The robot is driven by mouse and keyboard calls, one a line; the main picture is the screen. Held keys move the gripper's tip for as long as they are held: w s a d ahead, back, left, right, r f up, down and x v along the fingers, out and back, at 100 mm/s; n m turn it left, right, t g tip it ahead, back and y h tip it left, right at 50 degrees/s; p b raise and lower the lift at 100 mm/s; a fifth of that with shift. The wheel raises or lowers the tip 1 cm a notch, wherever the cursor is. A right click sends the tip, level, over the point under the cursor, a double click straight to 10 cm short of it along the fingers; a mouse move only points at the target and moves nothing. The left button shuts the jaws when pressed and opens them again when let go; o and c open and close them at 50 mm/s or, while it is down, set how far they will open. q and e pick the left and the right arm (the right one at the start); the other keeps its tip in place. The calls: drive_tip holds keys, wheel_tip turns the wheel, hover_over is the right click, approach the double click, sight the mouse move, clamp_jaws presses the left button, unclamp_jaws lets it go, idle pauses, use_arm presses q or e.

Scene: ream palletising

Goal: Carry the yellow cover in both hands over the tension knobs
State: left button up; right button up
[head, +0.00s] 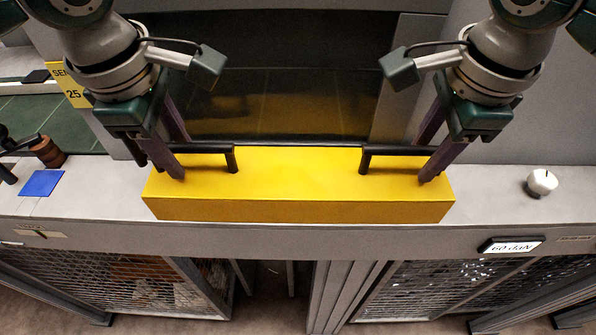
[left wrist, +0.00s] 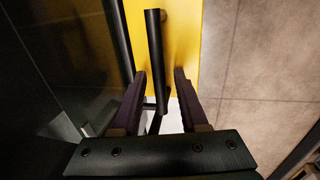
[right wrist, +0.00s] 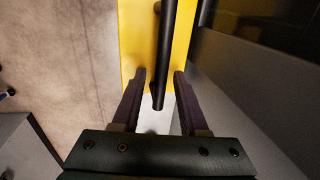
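The yellow cover (head: 300,211) is a long box resting on the grey ledge, with a black handle near each end. My left gripper (head: 181,160) is at the left handle (head: 205,148); in the left wrist view its fingers stand apart on either side of the black bar (left wrist: 155,60), with gaps. My right gripper (head: 424,165) is at the right handle (head: 395,150); in the right wrist view its fingers also stand apart around the bar (right wrist: 163,60). A white round knob (head: 541,183) with a dark mark stands to the right of the cover. Anything under the cover is hidden.
The grey ledge (head: 500,205) has free room between cover and white knob. A "60 daN" display (head: 511,246) is on its front edge. At left are a blue square (head: 41,183), a brown cylinder (head: 48,152) and a yellow sign (head: 70,86). Mesh cages (head: 120,283) stand below.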

use_arm(q)
clamp_jaws()
use_arm(e)
clamp_jaws()
use_arm(q)
drive_tip(key=shift+r, duration=0.1)
use_arm(e)
drive_tip(key=shift+r, duration=0.1)
idle(0.7)
